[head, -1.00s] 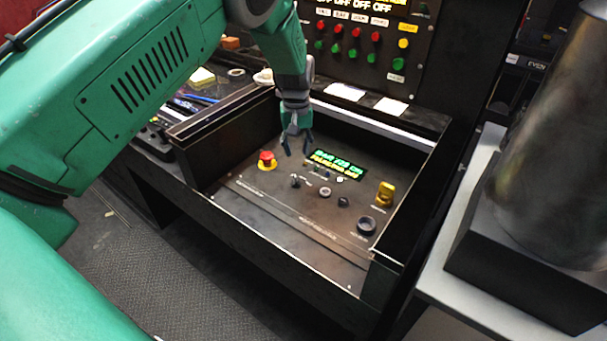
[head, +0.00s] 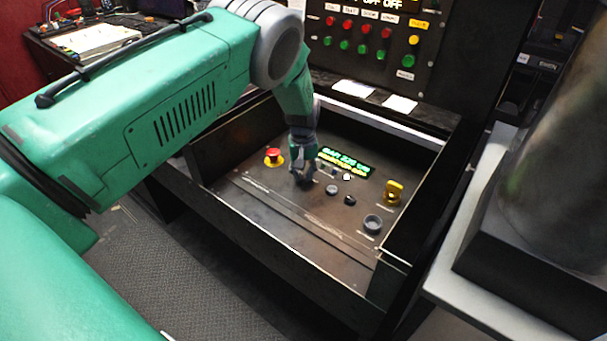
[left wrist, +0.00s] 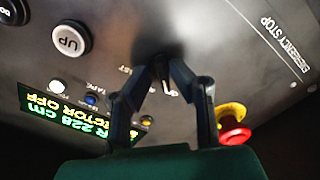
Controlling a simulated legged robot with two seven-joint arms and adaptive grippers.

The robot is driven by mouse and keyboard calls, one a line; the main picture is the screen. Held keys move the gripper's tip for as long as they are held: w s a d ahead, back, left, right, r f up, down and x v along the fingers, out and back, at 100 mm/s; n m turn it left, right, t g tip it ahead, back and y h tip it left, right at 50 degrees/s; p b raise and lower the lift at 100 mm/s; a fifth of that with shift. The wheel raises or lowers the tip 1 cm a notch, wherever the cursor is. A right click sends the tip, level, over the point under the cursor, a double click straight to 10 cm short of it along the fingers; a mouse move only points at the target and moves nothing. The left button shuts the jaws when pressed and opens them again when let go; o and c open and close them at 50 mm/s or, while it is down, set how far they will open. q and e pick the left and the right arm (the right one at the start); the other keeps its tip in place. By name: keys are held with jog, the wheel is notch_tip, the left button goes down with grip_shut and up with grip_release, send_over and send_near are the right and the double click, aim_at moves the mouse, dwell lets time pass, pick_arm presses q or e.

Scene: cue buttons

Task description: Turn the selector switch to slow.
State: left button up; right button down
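The selector switch (left wrist: 168,87) is a small black knob with a white pointer mark on the panel. In the left wrist view it sits between my left fingertips, the mark pointing down in the picture. Part of a label ending in "ST" shows beside it; the slow label cannot be read. My left gripper (left wrist: 163,72) has its fingers drawn in around the knob and appears shut on it. In the head view the left gripper (head: 302,181) is down at the panel and hides the switch. My right gripper is not in view.
A red emergency stop (head: 273,156) on a yellow base is close beside the gripper, also in the left wrist view (left wrist: 233,124). A lit display (head: 346,162), an UP button (left wrist: 71,39) and a yellow switch (head: 393,191) are nearby. Raised black walls (head: 405,232) surround the panel.

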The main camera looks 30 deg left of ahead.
pick_arm(q)
jog(key=shift+a, duration=0.2)
grip_shut()
jog(key=shift+m, duration=0.3)
jog(key=shift+d, duration=0.1)
jog(key=shift+m+b, duration=0.3)
jog(key=shift+m, duration=0.6)
jog(key=m+b, duration=0.1)
jog(key=m, duration=0.5)
jog(key=shift+w, duration=0.1)
jog(key=shift+r+m, duration=0.1)
jog(key=shift+m, duration=0.2)
jog(key=shift+o, duration=2.4)
grip_release()
